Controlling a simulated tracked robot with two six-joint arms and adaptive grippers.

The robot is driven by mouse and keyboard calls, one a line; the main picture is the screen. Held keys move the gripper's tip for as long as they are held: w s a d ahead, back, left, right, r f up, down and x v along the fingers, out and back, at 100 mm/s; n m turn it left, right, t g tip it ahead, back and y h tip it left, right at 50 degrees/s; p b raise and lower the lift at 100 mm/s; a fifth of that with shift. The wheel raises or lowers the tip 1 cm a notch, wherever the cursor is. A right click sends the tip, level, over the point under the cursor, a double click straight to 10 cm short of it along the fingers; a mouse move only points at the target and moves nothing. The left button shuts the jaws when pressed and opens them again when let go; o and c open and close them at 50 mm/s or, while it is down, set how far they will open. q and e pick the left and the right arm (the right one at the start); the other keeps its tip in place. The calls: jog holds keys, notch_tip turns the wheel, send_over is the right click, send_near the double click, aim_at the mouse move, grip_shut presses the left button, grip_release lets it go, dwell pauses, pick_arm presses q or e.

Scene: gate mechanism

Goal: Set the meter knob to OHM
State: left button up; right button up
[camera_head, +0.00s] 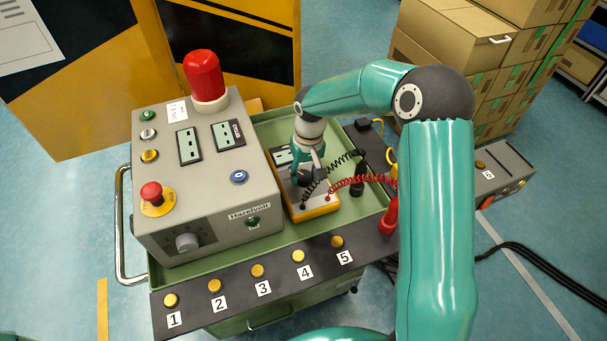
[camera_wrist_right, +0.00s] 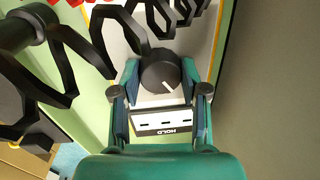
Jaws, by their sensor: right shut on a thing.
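The meter (camera_head: 320,210), grey with a yellow edge, lies in the green tray to the right of the grey control box. In the right wrist view its round black knob (camera_wrist_right: 160,70) has a white pointer line slanting towards the lower right of the picture. The meter's display (camera_wrist_right: 162,122), marked HOLD, is below the knob there. My right gripper (camera_wrist_right: 160,82) reaches down over the meter, its two fingers shut on either side of the knob. It also shows in the head view (camera_head: 304,174). No OHM mark is readable. My left gripper is not in view.
Coiled black (camera_head: 340,163) and red (camera_head: 360,181) leads run right from the meter to probes. The control box (camera_head: 200,215), with a red beacon (camera_head: 204,76), stands close at left. Numbered yellow buttons line the front panel (camera_head: 190,312). Cardboard boxes (camera_head: 480,60) are stacked behind.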

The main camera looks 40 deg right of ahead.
aim_at(307, 173)
jog(key=n, duration=0.5)
jog(key=shift+w+r+n, duration=0.1)
jog(key=shift+w+n, duration=0.05)
jog(key=shift+n, duration=0.15)
dwell(0.4)
jog(key=o, duration=1.1)
jog(key=shift+o, duration=0.2)
notch_tip(307, 173, up, 12)
jog(key=shift+d, duration=0.35)
